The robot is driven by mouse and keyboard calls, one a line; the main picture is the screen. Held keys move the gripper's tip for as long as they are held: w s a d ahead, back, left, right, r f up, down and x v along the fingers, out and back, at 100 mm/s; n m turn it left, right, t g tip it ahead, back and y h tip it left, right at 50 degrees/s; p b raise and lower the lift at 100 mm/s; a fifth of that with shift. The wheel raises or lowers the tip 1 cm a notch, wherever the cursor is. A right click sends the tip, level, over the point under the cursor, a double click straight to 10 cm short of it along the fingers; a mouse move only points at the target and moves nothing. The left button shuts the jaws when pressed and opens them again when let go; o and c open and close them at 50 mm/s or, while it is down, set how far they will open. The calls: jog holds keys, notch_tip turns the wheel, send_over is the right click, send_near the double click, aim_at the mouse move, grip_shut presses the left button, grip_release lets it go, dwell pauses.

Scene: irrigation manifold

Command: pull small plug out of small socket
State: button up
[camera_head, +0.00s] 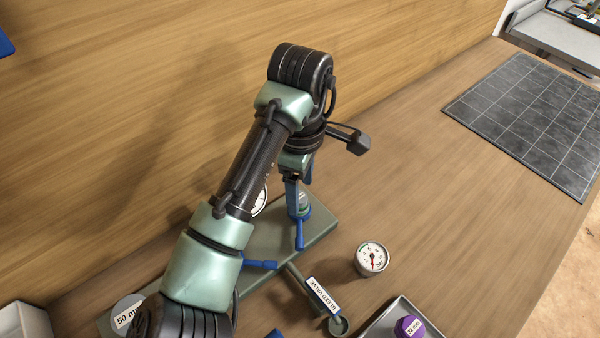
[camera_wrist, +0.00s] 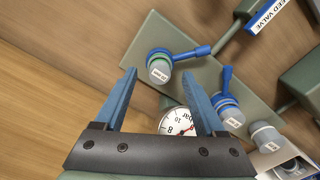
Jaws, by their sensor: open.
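The small plug (camera_wrist: 159,72) is a grey cap with a white label too small to read surely. It sits in the small socket (camera_wrist: 156,54), which shows a green ring, a blue collar and a blue lever (camera_wrist: 190,53). In the head view the blue lever (camera_head: 300,236) shows just below my gripper (camera_head: 301,193). In the wrist view my gripper (camera_wrist: 160,74) is open and empty, its blue fingertips left and right of the plug with gaps. I cannot tell whether the tips reach down to the plug's height.
A second blue-levered socket (camera_wrist: 230,108) and a larger grey plug (camera_wrist: 265,134) stand along the grey-green manifold plate (camera_head: 318,232). A pressure gauge (camera_head: 371,259), a bleed valve label (camera_head: 322,295) and a tray with a purple 32 mm plug (camera_head: 409,327) lie nearby. A dark gridded mat (camera_head: 530,118) is clear.

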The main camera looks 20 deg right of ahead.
jog(key=shift+f, duration=0.85)
grip_shut()
jog(key=c, duration=0.6)
grip_release()
grip_shut()
jog(key=shift+r+p, duration=3.15)
jog(key=shift+p, duration=0.9)
